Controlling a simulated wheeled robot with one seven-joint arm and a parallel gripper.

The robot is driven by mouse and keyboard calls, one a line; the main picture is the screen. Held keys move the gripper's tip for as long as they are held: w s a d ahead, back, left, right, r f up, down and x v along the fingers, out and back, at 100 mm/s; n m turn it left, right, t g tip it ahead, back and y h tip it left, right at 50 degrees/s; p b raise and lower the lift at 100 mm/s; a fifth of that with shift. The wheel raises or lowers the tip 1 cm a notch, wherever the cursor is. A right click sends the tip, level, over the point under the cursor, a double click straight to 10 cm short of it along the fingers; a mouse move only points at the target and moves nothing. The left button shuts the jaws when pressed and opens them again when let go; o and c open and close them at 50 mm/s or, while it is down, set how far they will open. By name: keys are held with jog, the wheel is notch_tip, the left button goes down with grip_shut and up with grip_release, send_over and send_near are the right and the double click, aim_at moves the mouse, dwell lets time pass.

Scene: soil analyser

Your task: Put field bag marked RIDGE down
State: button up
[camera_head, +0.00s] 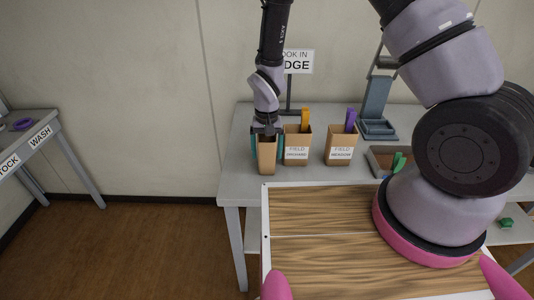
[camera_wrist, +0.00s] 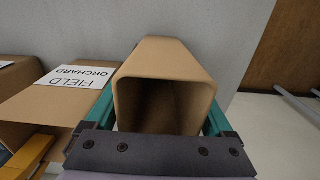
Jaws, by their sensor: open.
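A brown, open-topped field bag (camera_head: 266,160) stands upright on the grey bench, left of the other bags; its label is not visible, so I cannot read RIDGE on it. My gripper (camera_head: 266,138) is over it, pointing down, with its teal fingers open on either side of the bag. The wrist view shows the empty-looking bag (camera_wrist: 165,62) between the two fingers of my gripper (camera_wrist: 158,115); I cannot tell whether they touch it. Behind stands a sign (camera_head: 298,61), partly hidden by my arm, reading "OOK IN" and "DGE".
The ORCHARD bag (camera_head: 297,143) stands close on the right, with an orange tool in it. The MEADOW bag (camera_head: 341,144), with a purple tool, is farther right. A blue-grey stand (camera_head: 376,100) and brown tray (camera_head: 381,165) lie beyond. A STOCK/WASH table (camera_head: 50,120) is far left.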

jog(key=shift+f, duration=0.2)
dwell(0.4)
jog(key=c, duration=1.2)
jog(key=shift+c, duration=0.2)
